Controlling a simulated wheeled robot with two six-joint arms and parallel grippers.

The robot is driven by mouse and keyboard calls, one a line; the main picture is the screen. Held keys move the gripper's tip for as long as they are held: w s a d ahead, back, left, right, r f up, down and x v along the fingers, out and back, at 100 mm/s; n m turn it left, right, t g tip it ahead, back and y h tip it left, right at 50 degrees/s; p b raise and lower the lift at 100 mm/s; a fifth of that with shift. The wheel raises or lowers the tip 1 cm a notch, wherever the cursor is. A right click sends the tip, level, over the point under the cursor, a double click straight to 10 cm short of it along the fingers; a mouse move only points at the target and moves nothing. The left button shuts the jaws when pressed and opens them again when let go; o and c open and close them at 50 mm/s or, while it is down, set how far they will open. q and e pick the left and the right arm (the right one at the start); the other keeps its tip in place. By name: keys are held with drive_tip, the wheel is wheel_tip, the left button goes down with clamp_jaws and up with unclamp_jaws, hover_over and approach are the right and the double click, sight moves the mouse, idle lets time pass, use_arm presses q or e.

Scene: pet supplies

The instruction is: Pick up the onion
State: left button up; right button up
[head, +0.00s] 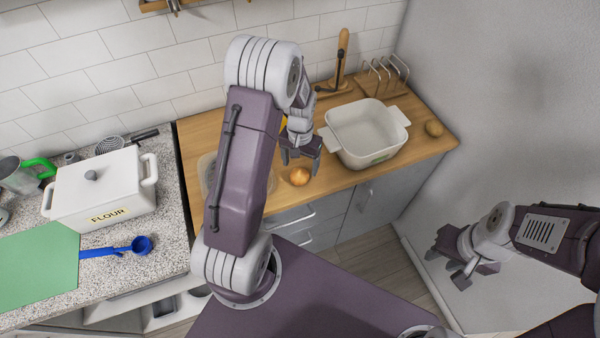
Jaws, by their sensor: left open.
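A golden-brown onion (299,177) lies on the wooden counter, near its front edge, in the head view. My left gripper (301,163) points down just behind and above it, with its fingers apart and nothing seen between them. I cannot tell whether a finger touches the onion. My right gripper (445,271) hangs at the right, away from the counter, with its fingers apart and empty.
A white square dish (366,145) stands right of the onion. A flour box (100,187), blue scoop (140,245) and green board (38,266) occupy the left counter.

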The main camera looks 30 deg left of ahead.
sight(300, 169)
use_arm(q)
drive_tip(key=shift+w+f, duration=0.1)
drive_tip(key=shift+f, duration=0.35)
drive_tip(key=f, duration=0.1)
drive_tip(key=f+p, duration=0.1)
drive_tip(key=f, duration=0.2)
drive_tip(key=shift+s+a, duration=0.1)
drive_tip(key=shift+s, duration=0.15)
drive_tip(key=shift+w+f, duration=0.2)
drive_tip(key=shift+f, duration=0.1)
drive_tip(key=c, duration=1.6)
drive_tip(key=shift+o, duration=0.2)
drive_tip(key=shift+r, duration=0.1)
